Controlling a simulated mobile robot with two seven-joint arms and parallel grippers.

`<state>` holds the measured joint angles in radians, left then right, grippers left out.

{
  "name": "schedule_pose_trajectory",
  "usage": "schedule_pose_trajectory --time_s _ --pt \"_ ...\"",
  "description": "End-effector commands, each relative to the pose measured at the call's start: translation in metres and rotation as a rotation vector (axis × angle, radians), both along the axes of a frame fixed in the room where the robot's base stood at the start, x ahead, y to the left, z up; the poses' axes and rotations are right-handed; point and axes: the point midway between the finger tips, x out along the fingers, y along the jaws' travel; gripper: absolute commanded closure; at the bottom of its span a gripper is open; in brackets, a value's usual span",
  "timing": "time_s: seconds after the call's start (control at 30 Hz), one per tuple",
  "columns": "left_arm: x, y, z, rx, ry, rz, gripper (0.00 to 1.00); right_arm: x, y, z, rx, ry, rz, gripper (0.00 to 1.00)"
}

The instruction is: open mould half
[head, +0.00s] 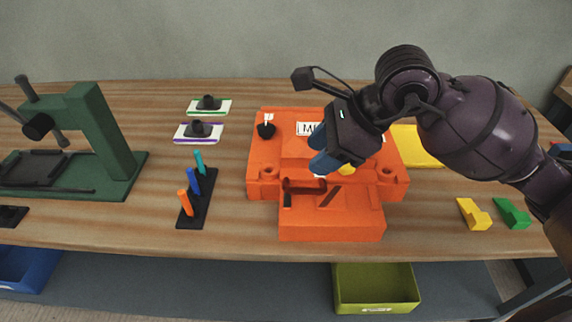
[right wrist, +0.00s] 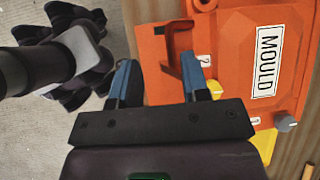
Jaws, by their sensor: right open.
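The orange mould (head: 262,150) stands mid-table, with a lower front block (head: 330,222) against it. A white label reading MOULD (right wrist: 267,60) is on its top. A reddish bar handle (head: 303,187) sits on the near part; it also shows in the right wrist view (right wrist: 187,66). My right gripper (head: 320,151) is open above the mould near the handle. In the right wrist view one blue finger overlaps the handle, and the other is apart to the left. I cannot tell if they touch. My right arm hides the mould's far right. My left gripper is out of view.
A green press (head: 105,135) stands at the left. A black rack (head: 196,207) with coloured pegs is left of the mould. Yellow (head: 473,214) and green (head: 512,213) blocks lie at the right. An olive bin (head: 375,287) is below the front edge.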

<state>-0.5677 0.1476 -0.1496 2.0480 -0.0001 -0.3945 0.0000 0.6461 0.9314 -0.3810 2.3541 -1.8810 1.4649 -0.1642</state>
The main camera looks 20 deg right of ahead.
Motion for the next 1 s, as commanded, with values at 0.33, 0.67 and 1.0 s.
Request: schedule_pose_trajectory --time_s 0.33,0.67,1.0 --pt "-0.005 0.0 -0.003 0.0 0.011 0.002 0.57 0.001 -0.028 -0.017 -0.2 0.004 -0.021 0.58" --pt "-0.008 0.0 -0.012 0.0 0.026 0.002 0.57 0.013 -0.012 -0.062 -0.195 0.009 -0.017 0.58" --pt "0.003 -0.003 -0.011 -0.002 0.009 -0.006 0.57 0.025 0.004 -0.104 -0.196 0.006 -0.019 0.58"
